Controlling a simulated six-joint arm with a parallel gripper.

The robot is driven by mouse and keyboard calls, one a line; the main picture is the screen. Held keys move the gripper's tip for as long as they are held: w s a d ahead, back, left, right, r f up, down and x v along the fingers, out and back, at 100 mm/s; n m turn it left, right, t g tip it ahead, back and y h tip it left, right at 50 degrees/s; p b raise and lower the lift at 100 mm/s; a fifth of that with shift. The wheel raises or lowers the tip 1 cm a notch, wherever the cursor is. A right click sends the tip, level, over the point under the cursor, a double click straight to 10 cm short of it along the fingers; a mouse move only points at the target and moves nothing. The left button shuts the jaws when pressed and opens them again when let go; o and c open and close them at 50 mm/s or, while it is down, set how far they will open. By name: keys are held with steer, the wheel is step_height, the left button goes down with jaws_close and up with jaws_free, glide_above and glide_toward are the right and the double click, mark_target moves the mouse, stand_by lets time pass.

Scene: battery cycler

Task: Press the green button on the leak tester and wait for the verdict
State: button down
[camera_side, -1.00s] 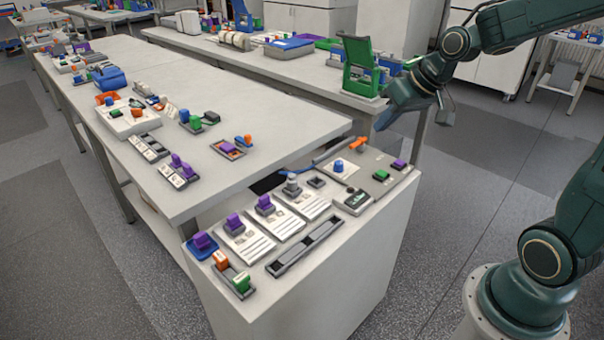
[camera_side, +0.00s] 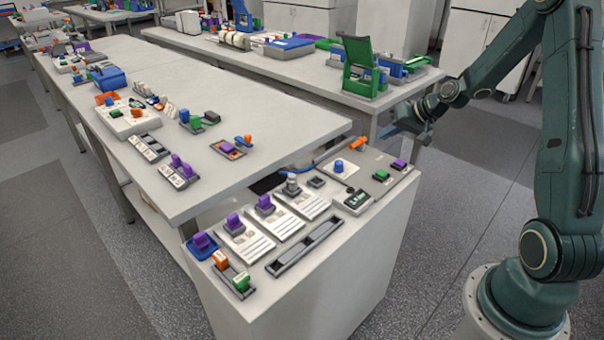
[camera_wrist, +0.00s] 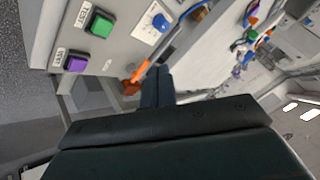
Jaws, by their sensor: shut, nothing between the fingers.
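The leak tester (camera_side: 353,178) is a grey box at the far right end of the near white bench. Its green button (camera_side: 381,175) sits on the top beside a purple button (camera_side: 398,164). In the wrist view the green button (camera_wrist: 101,24) is at upper left, with the purple button (camera_wrist: 77,63) below it, both labelled. My gripper (camera_side: 388,132) is shut and empty, beyond the tester in the side view and apart from both buttons. In the wrist view my gripper's blue fingers (camera_wrist: 157,84) lie together, right of the buttons. No verdict is readable.
The tester carries a blue knob (camera_side: 338,165); an orange fitting (camera_side: 358,142) stands at its back, near my fingers. A small display unit (camera_side: 356,199) stands in front. Cards with purple-topped parts (camera_side: 235,223) line the bench. A green fixture (camera_side: 360,68) stands on the bench behind.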

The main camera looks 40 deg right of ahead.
mark_target(385, 174)
steer(key=shift+d+f+m, duration=0.4)
steer(key=shift+d+f, duration=0.65)
steer(key=shift+d, duration=0.25)
steer(key=shift+f, duration=0.1)
steer(key=shift+f, duration=4.3)
steer(key=shift+f, duration=0.2)
steer(key=shift+f, duration=0.25)
steer(key=shift+f, duration=0.5)
steer(key=shift+r, duration=0.95)
steer(key=shift+r, duration=0.1)
